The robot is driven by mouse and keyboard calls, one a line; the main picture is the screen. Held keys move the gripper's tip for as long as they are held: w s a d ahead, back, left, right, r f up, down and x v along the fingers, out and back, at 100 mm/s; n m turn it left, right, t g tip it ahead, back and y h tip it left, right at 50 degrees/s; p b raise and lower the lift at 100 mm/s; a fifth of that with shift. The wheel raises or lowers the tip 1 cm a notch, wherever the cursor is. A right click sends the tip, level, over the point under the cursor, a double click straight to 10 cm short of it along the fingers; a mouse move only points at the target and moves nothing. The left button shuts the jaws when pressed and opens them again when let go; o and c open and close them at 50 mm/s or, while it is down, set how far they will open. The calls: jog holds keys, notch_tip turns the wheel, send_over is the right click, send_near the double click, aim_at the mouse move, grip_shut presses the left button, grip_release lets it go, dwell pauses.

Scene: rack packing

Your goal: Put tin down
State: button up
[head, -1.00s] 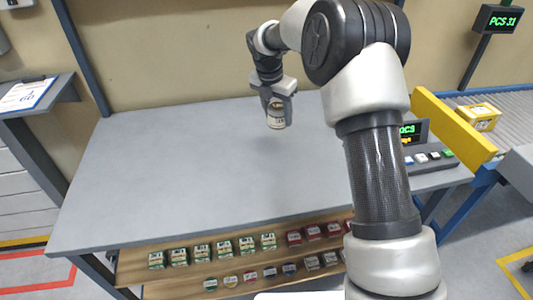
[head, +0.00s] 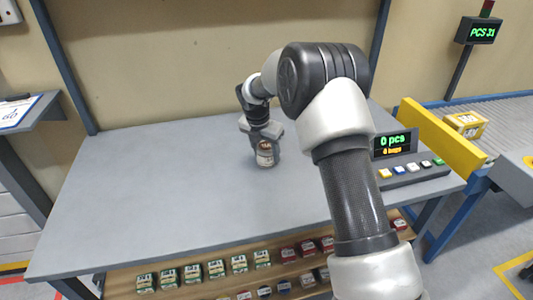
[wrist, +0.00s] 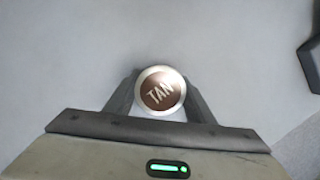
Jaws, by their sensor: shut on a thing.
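The tin (head: 265,155) is a small upright can with a pale label. In the wrist view its brown lid (wrist: 161,91) with a silver rim reads "TAN". My gripper (head: 263,148) is shut on the tin from both sides; its fingers also show in the wrist view (wrist: 160,98). The tin is over the middle of the grey tabletop (head: 150,190). I cannot tell whether its base touches the surface.
A display reading "0 pcs" (head: 393,143) and a row of coloured buttons (head: 412,168) stand at the table's right. A wooden shelf (head: 120,285) with several small boxes and tins runs along the front. The table's left half is clear.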

jog(key=shift+f, duration=0.1)
jog(key=o, duration=1.1)
